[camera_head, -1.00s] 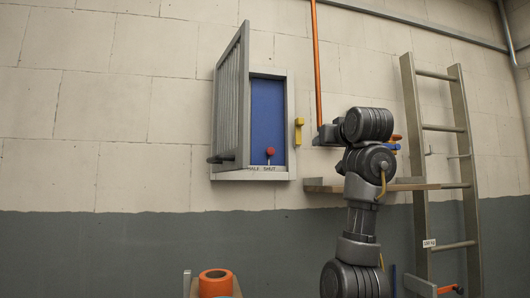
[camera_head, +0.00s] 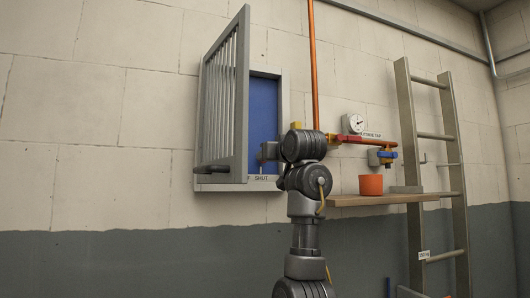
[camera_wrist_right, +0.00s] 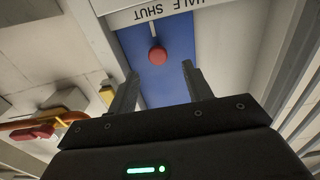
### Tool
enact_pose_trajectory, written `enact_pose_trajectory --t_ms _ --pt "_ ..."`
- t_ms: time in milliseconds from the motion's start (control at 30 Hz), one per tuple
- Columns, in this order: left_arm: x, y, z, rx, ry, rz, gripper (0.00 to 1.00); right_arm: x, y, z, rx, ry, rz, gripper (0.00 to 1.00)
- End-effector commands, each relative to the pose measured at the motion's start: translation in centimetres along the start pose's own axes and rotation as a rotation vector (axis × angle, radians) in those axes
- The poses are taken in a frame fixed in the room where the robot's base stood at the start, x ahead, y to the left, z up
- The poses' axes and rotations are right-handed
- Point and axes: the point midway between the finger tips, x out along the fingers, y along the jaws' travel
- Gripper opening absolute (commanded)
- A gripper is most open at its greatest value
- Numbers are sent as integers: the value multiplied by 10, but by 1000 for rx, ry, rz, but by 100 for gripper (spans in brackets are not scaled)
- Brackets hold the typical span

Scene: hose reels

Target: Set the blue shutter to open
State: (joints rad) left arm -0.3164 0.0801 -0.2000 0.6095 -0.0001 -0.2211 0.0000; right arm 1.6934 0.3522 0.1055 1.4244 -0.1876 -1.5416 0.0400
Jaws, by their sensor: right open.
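The blue panel (camera_head: 263,112) is set in a pale wall frame behind a grey slatted door (camera_head: 222,100) that is swung out. In the right wrist view the blue panel (camera_wrist_right: 180,80) carries a red round knob (camera_wrist_right: 157,55) on a short pale stem, beside the sill label "HALF SHUT" (camera_wrist_right: 165,12). My right gripper (camera_wrist_right: 159,72) is open, with the knob a little beyond and between its fingertips; contact does not show. In the head view my right gripper (camera_head: 268,152) is at the panel's lower part and hides the knob. My left gripper is out of view.
A ladder (camera_head: 455,170) leans further right. The slatted door stands close left of my gripper.

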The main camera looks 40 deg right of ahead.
Motion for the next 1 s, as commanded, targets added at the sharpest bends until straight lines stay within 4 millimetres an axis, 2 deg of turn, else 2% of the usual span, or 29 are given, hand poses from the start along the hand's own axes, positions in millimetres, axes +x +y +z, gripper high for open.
enact_pose_trajectory --t_ms 33,200,300,467,733,1000 --pt "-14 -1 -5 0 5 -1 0 11 1 -5 0 -5 1 50" --pt "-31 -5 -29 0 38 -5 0 38 3 -5 0 -2 4 50" --pt "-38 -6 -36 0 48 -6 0 49 3 -4 0 -2 4 50" --pt "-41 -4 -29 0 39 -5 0 58 3 -1 1 -1 4 50" --pt "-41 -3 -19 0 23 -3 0 59 4 0 1 0 4 50" --pt "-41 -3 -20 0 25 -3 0 59 4 0 1 1 5 16"
